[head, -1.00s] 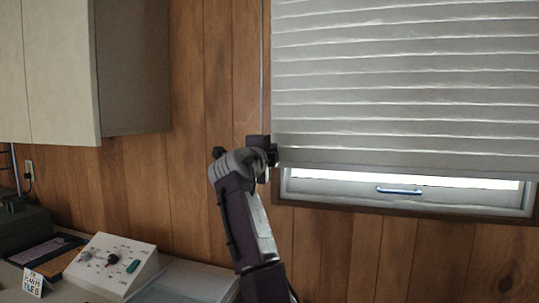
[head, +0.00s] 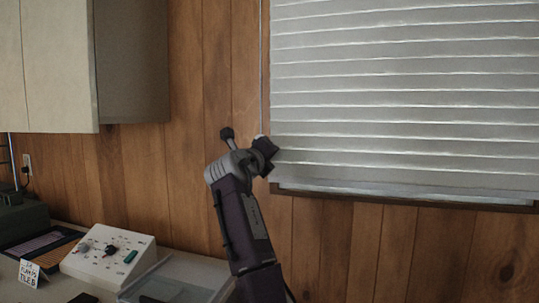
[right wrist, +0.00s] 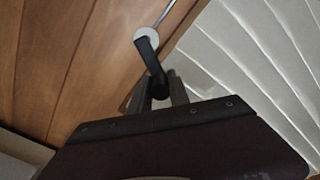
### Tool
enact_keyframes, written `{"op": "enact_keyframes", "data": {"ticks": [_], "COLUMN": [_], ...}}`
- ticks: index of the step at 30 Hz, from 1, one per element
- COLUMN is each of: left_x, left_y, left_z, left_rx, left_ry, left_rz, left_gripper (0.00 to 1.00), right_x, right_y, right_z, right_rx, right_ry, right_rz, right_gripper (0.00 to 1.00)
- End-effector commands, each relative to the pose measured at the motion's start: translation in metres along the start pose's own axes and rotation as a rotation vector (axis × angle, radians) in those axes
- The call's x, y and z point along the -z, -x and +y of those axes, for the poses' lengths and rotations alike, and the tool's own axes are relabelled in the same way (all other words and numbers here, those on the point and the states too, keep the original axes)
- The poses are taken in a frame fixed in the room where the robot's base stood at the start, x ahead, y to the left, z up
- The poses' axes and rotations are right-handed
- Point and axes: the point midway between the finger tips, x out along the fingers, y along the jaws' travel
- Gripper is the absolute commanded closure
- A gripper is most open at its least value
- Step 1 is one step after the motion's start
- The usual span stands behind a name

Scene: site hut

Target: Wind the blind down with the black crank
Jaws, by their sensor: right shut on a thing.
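The pale slatted blind (head: 400,110) hangs over the window on the right of the head view. Its lower edge is down at the window's bottom frame, and no bright glass shows beneath it. The black crank (right wrist: 148,55) hangs from a white round hub on a thin rod in the right wrist view. My right gripper (head: 264,152) is at the blind's lower left corner in the head view. In the right wrist view its fingers (right wrist: 160,88) are shut on the crank's handle end. In the head view the gripper mostly hides the crank. My left gripper is out of view.
A wall cabinet (head: 130,65) hangs at upper left. A desk below holds a white control box (head: 108,255) with knobs, a clear tray (head: 178,283), a small lettered card (head: 30,272) and a dark green case (head: 22,220). Wood panelling lies behind the arm.

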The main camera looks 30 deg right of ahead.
Motion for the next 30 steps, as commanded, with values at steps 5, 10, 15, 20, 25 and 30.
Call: {"op": "enact_keyframes", "data": {"ticks": [5, 10, 15, 20, 25, 30], "left_x": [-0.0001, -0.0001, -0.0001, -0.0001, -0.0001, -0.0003], "left_y": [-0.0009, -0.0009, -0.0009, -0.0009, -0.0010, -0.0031], "left_z": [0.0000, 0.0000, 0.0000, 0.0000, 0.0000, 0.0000], "left_rx": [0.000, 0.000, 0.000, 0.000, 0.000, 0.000], "left_ry": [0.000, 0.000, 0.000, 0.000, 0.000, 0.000], "left_rz": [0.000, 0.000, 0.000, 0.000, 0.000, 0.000], "left_gripper": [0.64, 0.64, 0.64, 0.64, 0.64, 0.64], "right_x": [-0.0013, -0.0015, -0.0016, -0.0015, -0.0008, 0.0000], "right_y": [0.0005, 0.0006, 0.0006, 0.0006, 0.0004, 0.0021], "right_z": [0.0003, 0.0004, 0.0003, 0.0003, 0.0009, 0.0020], "right_rx": [0.003, 0.003, 0.003, 0.003, 0.002, 0.001], "right_ry": [-0.030, -0.037, -0.037, -0.037, -0.035, -0.035], "right_rz": [-0.006, -0.007, -0.007, -0.007, -0.004, -0.004], "right_gripper": [1.00, 1.00, 1.00, 0.61, 0.57, 0.57]}}
